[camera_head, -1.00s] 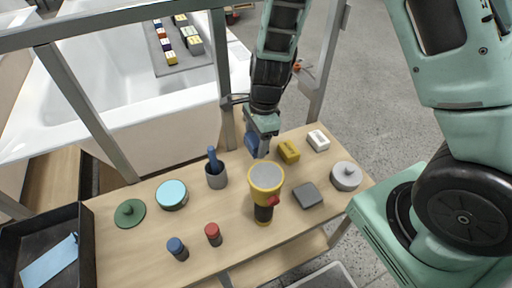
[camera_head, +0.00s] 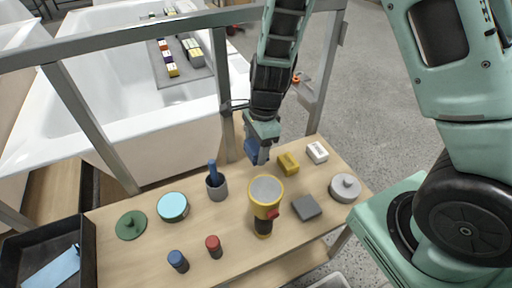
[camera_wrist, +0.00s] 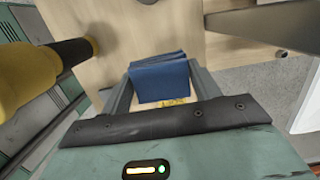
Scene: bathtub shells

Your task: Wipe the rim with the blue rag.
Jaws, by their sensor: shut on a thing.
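My gripper (camera_head: 262,153) is shut on the blue rag (camera_head: 251,148), above the back part of the wooden table. In the wrist view the folded rag (camera_wrist: 160,80) sits between the two fingers of my gripper (camera_wrist: 160,92). The white bathtub (camera_head: 120,80) stands behind the table, and its near rim (camera_head: 165,116) runs across behind the metal frame. The rag is apart from the rim. Part of the rim is hidden by the frame's posts.
The table holds a yellow flashlight (camera_head: 265,200), a grey cup (camera_head: 217,188), a yellow block (camera_head: 288,163), a white block (camera_head: 317,152) and several other items. A grey metal frame (camera_head: 150,42) stands between table and tub. A black tray (camera_head: 85,245) is at the left.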

